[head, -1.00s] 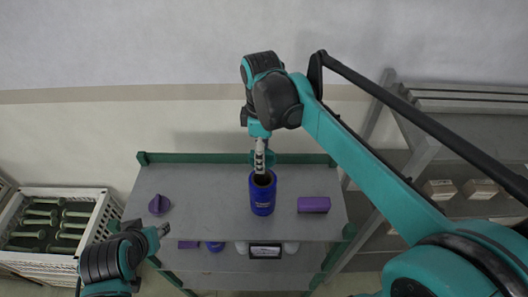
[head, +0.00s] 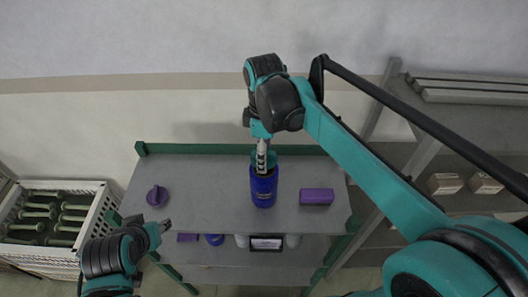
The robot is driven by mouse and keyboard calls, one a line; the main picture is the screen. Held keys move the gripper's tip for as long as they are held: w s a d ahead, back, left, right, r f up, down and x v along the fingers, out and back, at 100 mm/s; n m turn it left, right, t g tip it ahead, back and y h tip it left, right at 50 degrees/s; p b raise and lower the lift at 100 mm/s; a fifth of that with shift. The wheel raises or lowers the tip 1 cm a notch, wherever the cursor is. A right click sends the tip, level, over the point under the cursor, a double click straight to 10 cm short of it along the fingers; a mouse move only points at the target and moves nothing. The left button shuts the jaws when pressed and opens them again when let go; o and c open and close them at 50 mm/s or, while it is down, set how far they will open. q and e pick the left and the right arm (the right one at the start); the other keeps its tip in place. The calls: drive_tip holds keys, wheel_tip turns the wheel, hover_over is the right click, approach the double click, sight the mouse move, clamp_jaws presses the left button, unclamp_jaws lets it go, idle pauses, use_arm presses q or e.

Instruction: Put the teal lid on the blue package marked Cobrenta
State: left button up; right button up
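The blue package (head: 263,190) stands upright on the grey top shelf, with small pale marking on its front too fine to read. The teal lid (head: 271,159) is at the package's mouth, partly hidden behind my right gripper. My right gripper (head: 262,171) comes down from above and appears shut on the lid. A dark part of the mouth still shows below the fingertips; I cannot tell whether the lid touches the rim. My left gripper (head: 166,225) is at the shelf's front left corner, away from the package; its finger opening is too small to read.
A purple lid-like piece (head: 157,196) lies at the shelf's left and a purple block (head: 316,197) lies right of the package. A white crate (head: 98,214) with green items stands at the left. A grey rack (head: 480,121) stands at the right. Shelf space between is clear.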

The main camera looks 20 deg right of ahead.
drive_tip(key=shift+f, duration=0.1)
drive_tip(key=shift+f+b, duration=1.45)
drive_tip(key=shift+f, duration=0.5)
drive_tip(key=o, duration=0.9)
drive_tip(key=shift+r, duration=0.1)
wheel_tip(320, 180, up, 12)
drive_tip(key=shift+s+f, duration=0.1)
